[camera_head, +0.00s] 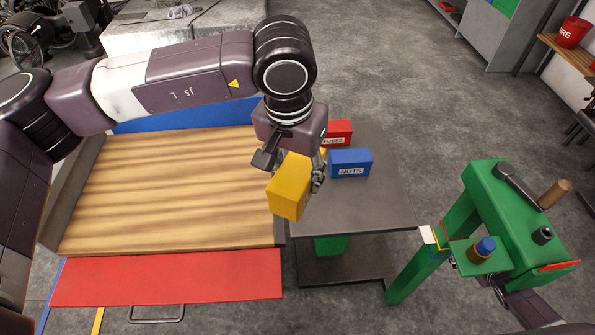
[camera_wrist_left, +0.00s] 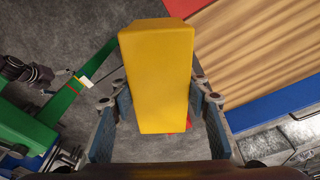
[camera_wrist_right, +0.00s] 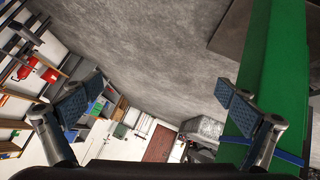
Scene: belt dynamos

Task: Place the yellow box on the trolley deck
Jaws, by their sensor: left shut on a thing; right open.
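The yellow box (camera_head: 289,187) is held in my left gripper (camera_head: 294,168), tilted, in the air near the gap between the wooden bench top and the grey trolley deck (camera_head: 372,212). In the left wrist view the yellow box (camera_wrist_left: 157,75) sits between both finger pads of the left gripper (camera_wrist_left: 160,102). The deck carries a blue box marked NUTS (camera_head: 350,163) and a red box marked FUSES (camera_head: 339,131), partly hidden by my left gripper. My right gripper (camera_wrist_right: 160,96) is open and empty in the right wrist view, beside a green post (camera_wrist_right: 272,70).
The wooden bench top (camera_head: 170,190) with a red front panel (camera_head: 165,278) lies left of the trolley. A green stand (camera_head: 515,215) with tools stands close on the right. A green thing (camera_head: 331,245) shows below the deck. The deck's front part is bare.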

